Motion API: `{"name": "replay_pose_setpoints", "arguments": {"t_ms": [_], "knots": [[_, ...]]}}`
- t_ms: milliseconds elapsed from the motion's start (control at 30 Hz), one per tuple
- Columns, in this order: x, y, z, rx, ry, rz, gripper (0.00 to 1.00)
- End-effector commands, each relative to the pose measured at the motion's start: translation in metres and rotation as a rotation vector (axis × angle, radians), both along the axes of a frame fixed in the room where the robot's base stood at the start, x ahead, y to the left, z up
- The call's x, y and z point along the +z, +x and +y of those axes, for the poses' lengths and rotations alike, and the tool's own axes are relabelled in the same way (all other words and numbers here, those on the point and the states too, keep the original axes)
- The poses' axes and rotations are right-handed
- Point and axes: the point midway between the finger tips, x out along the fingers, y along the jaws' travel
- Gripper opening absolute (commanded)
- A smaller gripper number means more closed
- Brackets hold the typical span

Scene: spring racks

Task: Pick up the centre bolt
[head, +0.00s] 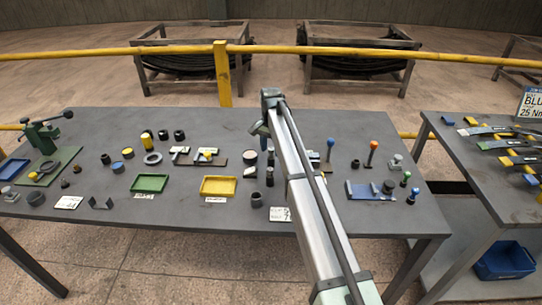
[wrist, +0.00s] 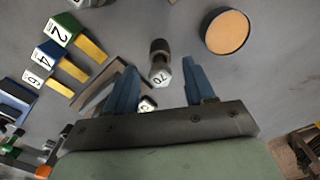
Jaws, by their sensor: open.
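My gripper (wrist: 160,80) is open in the wrist view, its two blue fingers spread apart with nothing held. A dark bolt (wrist: 159,52) with a pale hex end marked with digits stands between and a little beyond the fingertips; it is likely the centre bolt, though no label confirms this. A second pale-ended piece (wrist: 147,104) shows low between the fingers, partly hidden by the gripper.
A round orange-topped piece (wrist: 228,31) lies right of the bolt. Numbered blocks with yellow strips, such as the green one (wrist: 62,29), stand at left. In the head view the grey table (head: 120,125) also holds a yellow tray (head: 218,186) and a green tray (head: 149,183).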

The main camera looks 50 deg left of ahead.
Motion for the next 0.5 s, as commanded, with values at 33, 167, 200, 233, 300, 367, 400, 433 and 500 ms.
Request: {"name": "replay_pose_setpoints", "arguments": {"t_ms": [33, 167, 200, 233, 300, 367, 400, 433, 500], "knots": [[-0.0063, -0.0001, -0.0007, 0.0, 0.0, 0.0, 0.54], [-0.0139, 0.0001, -0.0003, 0.0, 0.001, -0.001, 0.54], [-0.0142, 0.0002, -0.0003, 0.0, 0.001, -0.001, 0.54], [-0.0141, 0.0001, -0.0002, 0.0, 0.001, -0.001, 0.54], [-0.0138, 0.0001, -0.0002, 0.0, 0.001, -0.001, 0.54], [-0.0138, 0.0001, -0.0002, 0.0, 0.001, -0.001, 0.53], [-0.0137, 0.0001, -0.0002, 0.0, 0.001, -0.001, 0.49], [-0.0137, 0.0001, -0.0002, 0.0, 0.001, -0.001, 0.46], [-0.0136, 0.0001, -0.0002, 0.0, 0.001, -0.001, 0.39]]}}
